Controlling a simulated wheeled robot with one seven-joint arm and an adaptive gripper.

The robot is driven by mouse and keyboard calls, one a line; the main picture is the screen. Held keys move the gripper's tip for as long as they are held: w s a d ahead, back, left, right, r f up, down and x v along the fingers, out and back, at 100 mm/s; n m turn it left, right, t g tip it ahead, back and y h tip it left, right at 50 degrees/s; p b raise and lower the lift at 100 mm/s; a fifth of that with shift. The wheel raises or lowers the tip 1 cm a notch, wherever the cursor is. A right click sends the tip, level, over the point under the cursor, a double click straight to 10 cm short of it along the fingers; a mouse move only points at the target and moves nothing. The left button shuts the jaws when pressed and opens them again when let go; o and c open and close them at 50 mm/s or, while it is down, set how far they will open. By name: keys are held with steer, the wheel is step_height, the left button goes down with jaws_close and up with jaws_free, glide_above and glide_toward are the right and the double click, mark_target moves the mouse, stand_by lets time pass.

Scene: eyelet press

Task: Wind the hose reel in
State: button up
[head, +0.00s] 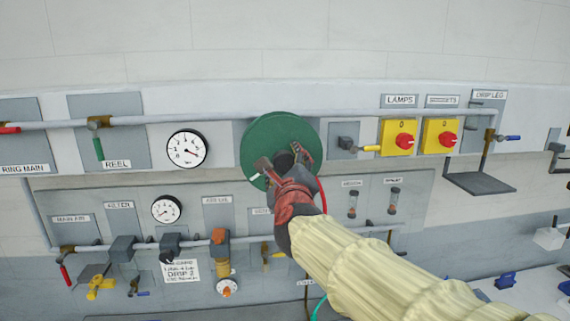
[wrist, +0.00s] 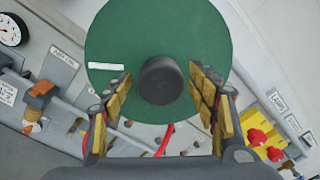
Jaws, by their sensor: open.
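The hose reel is a green disc (head: 262,135) on the wall panel, in the middle of the head view. It also fills the top middle of the wrist view (wrist: 120,45). A dark round hub or knob (wrist: 161,80) stands out from its face, with a white mark (wrist: 106,66) on the disc to its left. A red hose (head: 322,195) hangs from the reel's lower right. My gripper (head: 285,165) is in front of the reel. In the wrist view its padded fingers (wrist: 163,92) are spread on either side of the dark knob, with gaps visible. Contact cannot be told.
A gauge (head: 187,149) and a green-handled valve labelled REEL (head: 98,148) are left of the reel. Yellow switch boxes with red knobs (head: 398,137) and a small shelf (head: 478,183) are to the right. Pipes, valves and an orange-topped regulator (head: 219,240) line the lower panel.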

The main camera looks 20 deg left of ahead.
steer(key=shift+c, duration=0.8)
jaws_close()
